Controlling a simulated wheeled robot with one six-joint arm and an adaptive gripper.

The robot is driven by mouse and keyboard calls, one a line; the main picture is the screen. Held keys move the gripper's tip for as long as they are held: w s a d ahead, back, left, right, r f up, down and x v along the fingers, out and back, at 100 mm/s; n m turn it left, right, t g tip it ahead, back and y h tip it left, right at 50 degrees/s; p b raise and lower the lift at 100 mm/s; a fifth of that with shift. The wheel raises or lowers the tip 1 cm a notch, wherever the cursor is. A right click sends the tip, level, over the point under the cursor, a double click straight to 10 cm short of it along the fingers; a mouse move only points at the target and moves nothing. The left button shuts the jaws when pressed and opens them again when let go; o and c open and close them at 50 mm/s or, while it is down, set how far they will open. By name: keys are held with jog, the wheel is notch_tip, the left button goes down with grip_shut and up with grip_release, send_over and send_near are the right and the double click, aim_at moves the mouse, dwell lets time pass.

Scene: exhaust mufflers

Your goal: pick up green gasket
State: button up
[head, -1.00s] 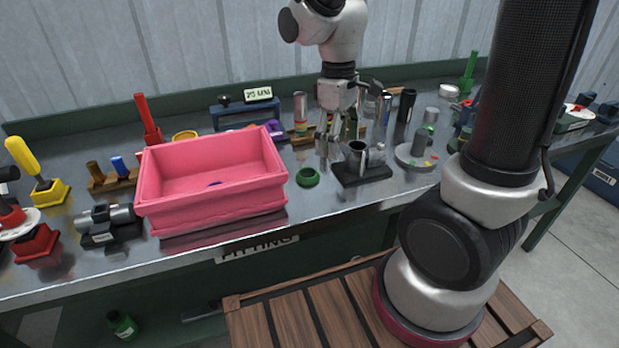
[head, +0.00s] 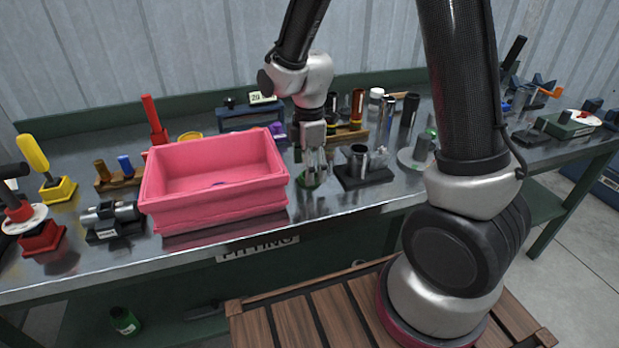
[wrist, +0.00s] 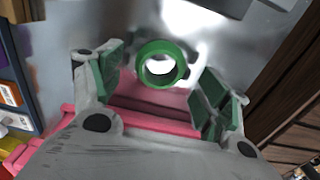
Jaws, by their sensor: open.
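The green gasket (wrist: 162,64) is a ring lying flat on the metal bench. In the wrist view it shows just beyond and between the fingertips. In the head view the gasket (head: 309,181) is partly covered by my fingers. My gripper (head: 312,172) points down over it, with its fingers spread. In the wrist view my gripper (wrist: 160,85) is open, with green pads on both sides and nothing held between them.
A pink bin (head: 215,185) stands close to the left of the gasket. Bare metal bench lies in front, towards the bench edge.

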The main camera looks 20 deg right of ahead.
jog(key=shift+f, duration=0.85)
jog(key=c, duration=1)
jog(key=shift+r, duration=0.1)
